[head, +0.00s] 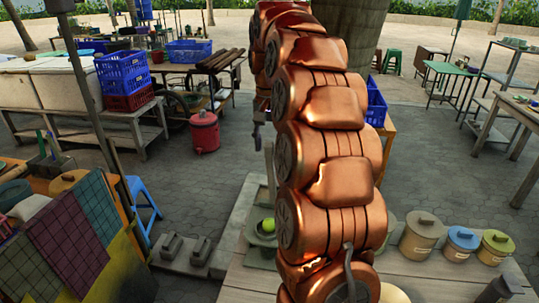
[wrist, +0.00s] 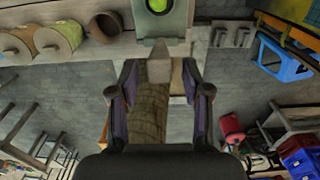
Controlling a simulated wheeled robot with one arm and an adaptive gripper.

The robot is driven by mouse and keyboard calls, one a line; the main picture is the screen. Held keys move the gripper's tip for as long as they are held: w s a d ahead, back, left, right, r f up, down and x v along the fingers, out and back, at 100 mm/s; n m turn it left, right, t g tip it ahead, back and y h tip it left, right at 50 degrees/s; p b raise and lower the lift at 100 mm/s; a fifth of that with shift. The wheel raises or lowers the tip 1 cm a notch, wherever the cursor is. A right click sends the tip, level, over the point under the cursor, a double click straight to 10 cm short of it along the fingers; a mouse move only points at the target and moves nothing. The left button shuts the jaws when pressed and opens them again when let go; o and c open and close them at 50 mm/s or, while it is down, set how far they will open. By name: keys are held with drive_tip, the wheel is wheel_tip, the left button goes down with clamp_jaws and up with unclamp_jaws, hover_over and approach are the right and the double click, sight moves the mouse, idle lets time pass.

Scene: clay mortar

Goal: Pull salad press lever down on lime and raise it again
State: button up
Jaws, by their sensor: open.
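The lime (head: 268,225) is a bright green ball in the grey-green salad press (head: 262,240) on the low table; my arm hides part of the press. The lime also shows at the top edge of the wrist view (wrist: 157,5), in the press (wrist: 160,24). The press lever (head: 270,172) stands raised, as a thin grey bar above the press. In the wrist view, the lever's grey end (wrist: 159,52) points between my fingertips. My gripper (wrist: 159,70) is open around or just short of it; contact cannot be told. In the head view my gripper (head: 259,118) is mostly hidden behind my arm.
Several lidded jars (head: 421,237) stand right of the press on the wooden table (head: 450,275). Grey blocks (head: 185,249) lie on a ledge to the left. A blue stool (head: 143,198) and red cooler (head: 203,132) stand on the paving. Paving beyond the table is mostly clear.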

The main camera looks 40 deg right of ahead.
sight(270, 165)
drive_tip(key=shift+f+p, duration=0.55)
drive_tip(key=shift+f, duration=1.5)
clamp_jaws()
